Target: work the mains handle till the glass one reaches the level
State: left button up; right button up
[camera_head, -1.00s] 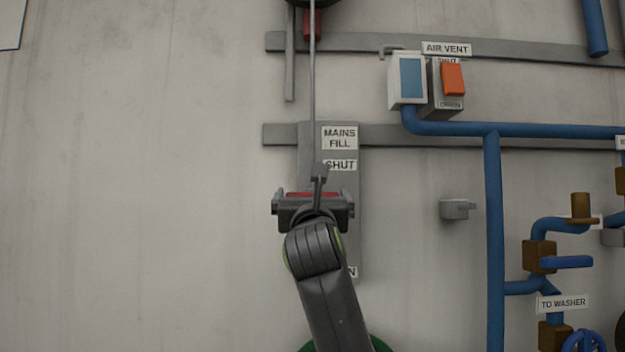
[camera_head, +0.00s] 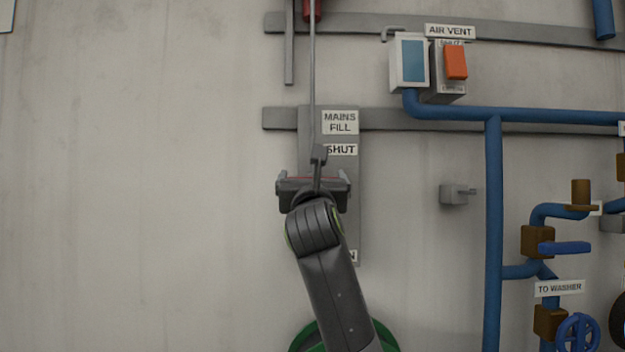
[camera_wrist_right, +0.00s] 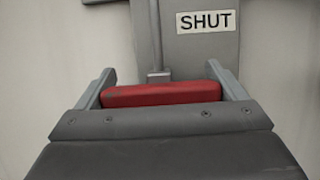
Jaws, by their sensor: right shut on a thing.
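The mains handle is a red bar (camera_wrist_right: 162,95) hung on a thin grey rod that runs upward in front of the MAINS FILL plate (camera_head: 349,210). My right gripper (camera_head: 313,182) is shut on it, with a finger at each end of the bar in the right wrist view. The bar sits a little below the SHUT label (camera_head: 341,149). A lower label is mostly hidden behind my right arm. A white box with a blue window (camera_head: 413,61) stands beside the AIR VENT label; I cannot tell any level mark on it. My left gripper is out of view.
An orange switch (camera_head: 456,62) sits right of the box. Blue pipes (camera_head: 493,220) with brown valves fill the right side. A small grey bracket (camera_head: 455,194) juts from the wall. A green round thing (camera_head: 308,338) is partly behind my arm. The wall at left is bare.

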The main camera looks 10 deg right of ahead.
jog(key=shift+r, duration=1.45)
jog(key=shift+s+r, duration=0.15)
jog(key=o, duration=1.1)
